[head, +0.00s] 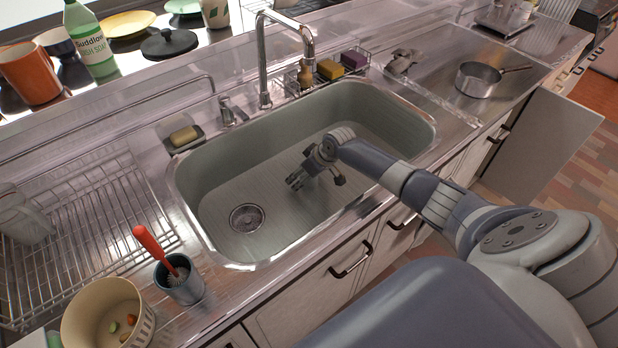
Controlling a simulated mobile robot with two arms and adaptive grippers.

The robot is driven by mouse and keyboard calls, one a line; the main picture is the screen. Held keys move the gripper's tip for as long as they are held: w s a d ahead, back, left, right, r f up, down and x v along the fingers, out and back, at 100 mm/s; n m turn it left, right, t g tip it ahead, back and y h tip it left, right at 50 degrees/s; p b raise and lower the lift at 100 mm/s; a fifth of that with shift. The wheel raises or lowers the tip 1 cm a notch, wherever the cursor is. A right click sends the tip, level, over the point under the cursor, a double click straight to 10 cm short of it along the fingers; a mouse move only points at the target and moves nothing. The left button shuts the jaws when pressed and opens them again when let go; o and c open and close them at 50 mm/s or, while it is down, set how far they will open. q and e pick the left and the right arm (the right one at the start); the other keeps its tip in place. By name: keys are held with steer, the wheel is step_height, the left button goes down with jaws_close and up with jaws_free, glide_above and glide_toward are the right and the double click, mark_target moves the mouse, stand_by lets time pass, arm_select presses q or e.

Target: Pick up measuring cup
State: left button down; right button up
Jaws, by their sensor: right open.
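No measuring cup can be made out for certain. A pale, see-through vessel (24,218) in the wire dish rack (95,225) at the left could be one. A small metal pan or cup with a long handle (478,80) stands on the counter at the right. My right gripper (314,183) is over the sink basin, open and empty, apart from both. My left gripper is not in view.
The sink (290,215) has a raised rim, and its faucet (264,60) stands behind. A grey cup with a red-handled brush (183,280) and a cream container (88,322) stand front left. A soap dish (181,137) and a sponge caddy (366,70) line the back.

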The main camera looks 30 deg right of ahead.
steer(key=c, duration=1.5)
steer(key=shift+o, duration=0.2)
steer(key=shift+r, duration=0.2)
step_height(320, 180, up, 10)
steer(key=shift+f+p, duration=0.2)
steer(key=shift+p, duration=0.15)
steer(key=shift+r, duration=0.1)
